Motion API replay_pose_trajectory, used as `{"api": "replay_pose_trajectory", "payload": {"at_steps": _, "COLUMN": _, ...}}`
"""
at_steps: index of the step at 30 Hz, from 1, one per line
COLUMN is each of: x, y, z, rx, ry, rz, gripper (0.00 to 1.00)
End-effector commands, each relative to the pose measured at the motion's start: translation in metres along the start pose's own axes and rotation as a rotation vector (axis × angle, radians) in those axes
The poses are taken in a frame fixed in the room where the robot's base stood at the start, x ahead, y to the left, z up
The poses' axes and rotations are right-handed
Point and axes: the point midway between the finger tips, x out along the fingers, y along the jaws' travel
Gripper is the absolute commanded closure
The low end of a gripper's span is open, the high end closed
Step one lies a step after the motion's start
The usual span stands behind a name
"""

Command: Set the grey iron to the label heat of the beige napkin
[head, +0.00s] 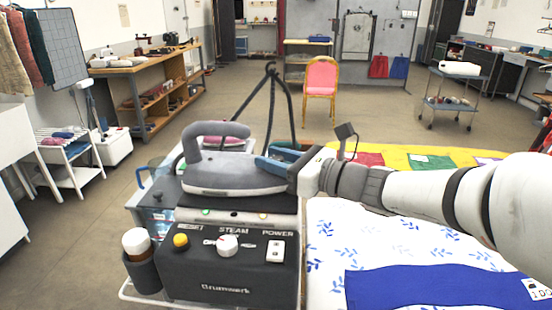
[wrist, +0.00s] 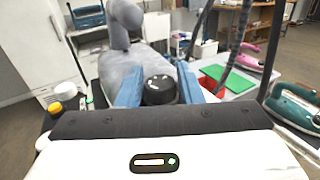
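The grey iron (head: 232,172) rests on the black steam station (head: 230,262), its handle on top. In the wrist view its grey body (wrist: 122,64) lies ahead, with a black round dial (wrist: 160,90) at its near end. My gripper (head: 278,160) is at the iron's right end in the head view. In the wrist view its blue fingers (wrist: 159,86) stand on either side of the dial. I cannot tell whether they press on it. The dial's setting cannot be read. I cannot make out a beige napkin in either view.
A white cloth with blue leaves (head: 325,240) lies at right, under a blue cloth (head: 430,288) with a label (head: 537,290). A yellow surface (head: 395,158) with coloured cloths is behind my arm. Pink (wrist: 248,62) and teal (wrist: 292,106) irons stand at right in the wrist view.

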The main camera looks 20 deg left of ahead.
Motion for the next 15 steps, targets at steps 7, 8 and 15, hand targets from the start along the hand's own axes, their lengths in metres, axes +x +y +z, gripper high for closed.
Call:
{"api": "replay_pose_trajectory", "payload": {"at_steps": 7, "x": -0.0004, "y": -0.0002, "z": -0.0001, "rx": 0.000, "ry": 0.000, "rz": -0.001, "gripper": 0.87}}
{"api": "replay_pose_trajectory", "payload": {"at_steps": 8, "x": -0.0004, "y": -0.0002, "z": -0.0001, "rx": 0.000, "ry": 0.000, "rz": -0.001, "gripper": 0.90}}
{"api": "replay_pose_trajectory", "payload": {"at_steps": 15, "x": -0.0010, "y": -0.0007, "z": -0.0007, "rx": -0.001, "ry": 0.000, "rz": -0.010, "gripper": 0.95}}
